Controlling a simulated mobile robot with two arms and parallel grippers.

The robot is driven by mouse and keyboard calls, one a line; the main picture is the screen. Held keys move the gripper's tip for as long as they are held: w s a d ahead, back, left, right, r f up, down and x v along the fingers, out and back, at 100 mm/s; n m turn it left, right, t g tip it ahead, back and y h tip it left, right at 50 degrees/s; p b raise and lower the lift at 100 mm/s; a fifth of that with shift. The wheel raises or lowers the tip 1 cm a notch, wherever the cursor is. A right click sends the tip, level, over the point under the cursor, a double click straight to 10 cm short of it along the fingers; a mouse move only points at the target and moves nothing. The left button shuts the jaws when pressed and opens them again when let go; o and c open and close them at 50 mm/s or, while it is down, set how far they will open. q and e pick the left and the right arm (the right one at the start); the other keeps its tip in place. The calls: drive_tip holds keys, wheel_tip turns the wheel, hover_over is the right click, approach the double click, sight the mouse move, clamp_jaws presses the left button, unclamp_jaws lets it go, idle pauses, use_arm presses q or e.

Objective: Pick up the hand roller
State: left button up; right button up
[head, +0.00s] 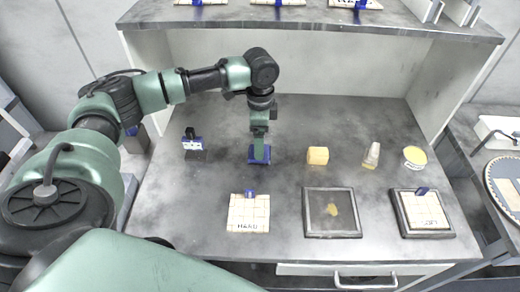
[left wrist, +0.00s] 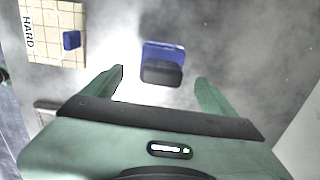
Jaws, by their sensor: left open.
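A small blue piece with a dark rounded black part, which looks like the hand roller (left wrist: 163,62), lies on the bench. In the head view its blue part (head: 254,157) shows at the middle left of the bench, partly hidden by my left gripper (head: 260,153). My left gripper points down over it. In the left wrist view the two fingers of my left gripper (left wrist: 160,78) are apart, and the piece shows between and beyond their tips. I see no contact. My right gripper is in neither view.
A black-topped blue and white device (head: 193,146) stands to the left. A HARD tile plate (head: 240,222), a dark framed tray (head: 310,220) and another tiled platen (head: 403,228) lie in front. A yellow block (head: 318,155), a clear bottle (head: 371,155) and a yellow-filled cup (head: 414,157) stand right.

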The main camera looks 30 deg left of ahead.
use_arm(q)
wheel_tip(320, 180, down, 5)
drive_tip(key=shift+a+r+p, duration=0.15)
drive_tip(key=shift+r+p, duration=0.05)
drive_tip(key=shift+p, duration=0.55)
drive_tip(key=shift+f, duration=0.3)
drive_tip(key=shift+w, duration=0.1)
drive_tip(key=c, duration=1.9)
wheel_tip(320, 180, up, 20)
drive_tip(key=b, duration=0.3)
drive_tip(key=shift+r, duration=0.1)
